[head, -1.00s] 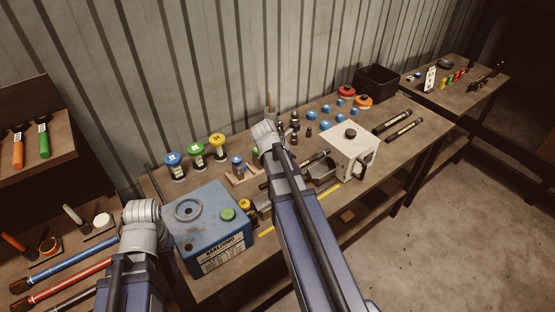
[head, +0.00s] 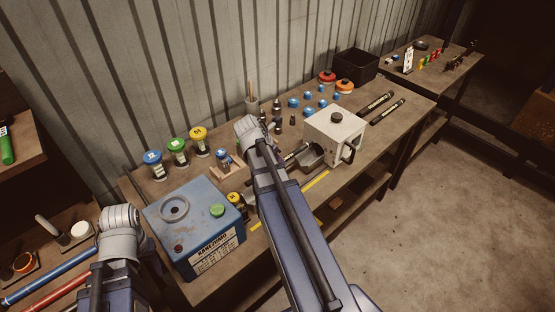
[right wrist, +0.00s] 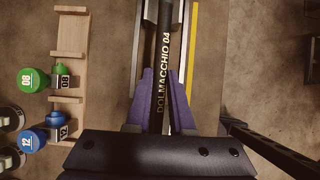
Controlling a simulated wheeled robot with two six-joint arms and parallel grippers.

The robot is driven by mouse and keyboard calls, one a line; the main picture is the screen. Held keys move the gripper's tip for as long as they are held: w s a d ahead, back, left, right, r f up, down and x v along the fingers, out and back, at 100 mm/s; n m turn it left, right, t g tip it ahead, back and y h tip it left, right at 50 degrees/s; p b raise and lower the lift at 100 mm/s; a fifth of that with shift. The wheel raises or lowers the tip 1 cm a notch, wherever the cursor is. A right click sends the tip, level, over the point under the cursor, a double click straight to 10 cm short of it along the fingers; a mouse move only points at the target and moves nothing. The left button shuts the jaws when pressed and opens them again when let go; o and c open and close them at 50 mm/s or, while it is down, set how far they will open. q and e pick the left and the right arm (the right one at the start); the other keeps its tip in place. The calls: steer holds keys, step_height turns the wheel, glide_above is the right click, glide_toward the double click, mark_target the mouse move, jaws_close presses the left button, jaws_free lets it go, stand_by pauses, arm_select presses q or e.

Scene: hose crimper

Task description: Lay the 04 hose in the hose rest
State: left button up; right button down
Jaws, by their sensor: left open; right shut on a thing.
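The 04 hose (right wrist: 165,55) is black with its name printed along it in pale letters. In the right wrist view it runs lengthwise between the purple fingers of my right gripper (right wrist: 160,95), which is shut on it. In the head view, a dark length of hose (head: 297,153) shows beyond my right forearm, near a grey trough (head: 311,158) in front of the white box. I cannot tell for sure whether that trough is the hose rest or whether the hose touches it. My left arm is at the lower left of the head view; its fingers are hidden.
A blue machine (head: 196,226) with a green button stands between my arms. A white box (head: 336,134) with a black knob stands right of my right arm. A wooden rack (right wrist: 70,35) lies left of the hose. Two black hoses (head: 386,110) lie farther right.

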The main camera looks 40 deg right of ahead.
steer(key=shift+f+b, duration=4.1)
steer(key=shift+f, duration=0.05)
steer(key=c, duration=0.7)
jaws_free()
steer(key=shift+r, duration=0.1)
steer(key=p+v, duration=0.6)
steer(key=v, duration=0.1)
steer(key=shift+r, duration=0.1)
steer(key=shift+a+r+p, duration=0.2)
steer(key=shift+r+p, duration=0.05)
steer(key=shift+p, duration=0.25)
steer(key=shift+f, duration=0.1)
steer(key=shift+s, duration=0.1)
